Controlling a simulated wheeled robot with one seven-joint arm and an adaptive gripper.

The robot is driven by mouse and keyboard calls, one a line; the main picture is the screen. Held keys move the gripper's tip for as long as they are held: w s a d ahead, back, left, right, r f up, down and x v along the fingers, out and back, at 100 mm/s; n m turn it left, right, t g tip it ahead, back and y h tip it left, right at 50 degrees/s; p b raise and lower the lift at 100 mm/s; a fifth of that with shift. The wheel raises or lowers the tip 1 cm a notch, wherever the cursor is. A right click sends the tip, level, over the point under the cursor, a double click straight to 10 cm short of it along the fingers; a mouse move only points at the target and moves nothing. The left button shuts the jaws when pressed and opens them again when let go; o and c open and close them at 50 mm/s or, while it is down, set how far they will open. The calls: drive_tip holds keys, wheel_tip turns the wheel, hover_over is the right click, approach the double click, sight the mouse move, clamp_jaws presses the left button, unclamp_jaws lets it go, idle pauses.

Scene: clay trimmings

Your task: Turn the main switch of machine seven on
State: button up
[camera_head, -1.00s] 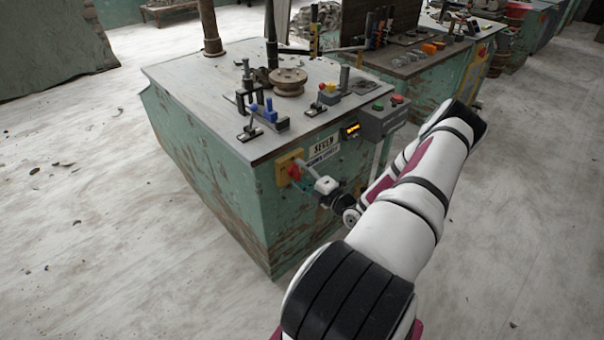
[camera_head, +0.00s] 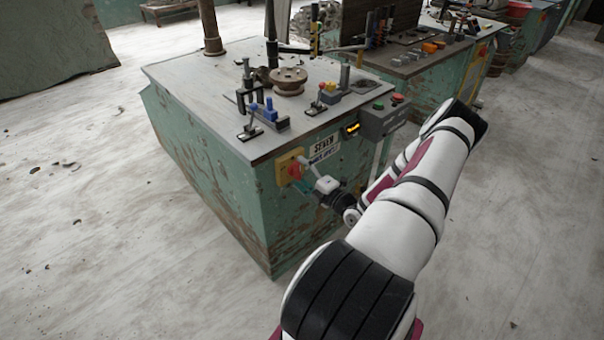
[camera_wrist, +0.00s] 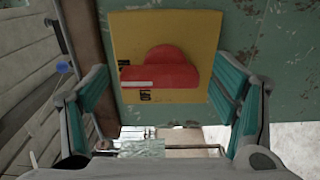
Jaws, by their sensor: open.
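The main switch is a red rotary knob (camera_wrist: 160,70) on a yellow plate (camera_wrist: 195,35), fixed to the green side of machine seven (camera_head: 215,170). In the head view the red knob (camera_head: 294,171) and yellow plate (camera_head: 284,158) sit below the "SEVEN" label (camera_head: 321,144). In the wrist view the knob's white-marked bar lies across the picture, with a printed "OFF" partly visible near it. My gripper (camera_wrist: 165,95) is open, its teal-padded fingers on either side of the knob and apart from it. In the head view my gripper (camera_head: 301,178) is close to the plate, partly covering it.
Above the switch, the grey tabletop (camera_head: 190,75) carries blue clamps (camera_head: 268,110) and a round wheel (camera_head: 288,80). Floor to the left is clear.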

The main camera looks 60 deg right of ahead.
drive_tip(key=v, duration=1.2)
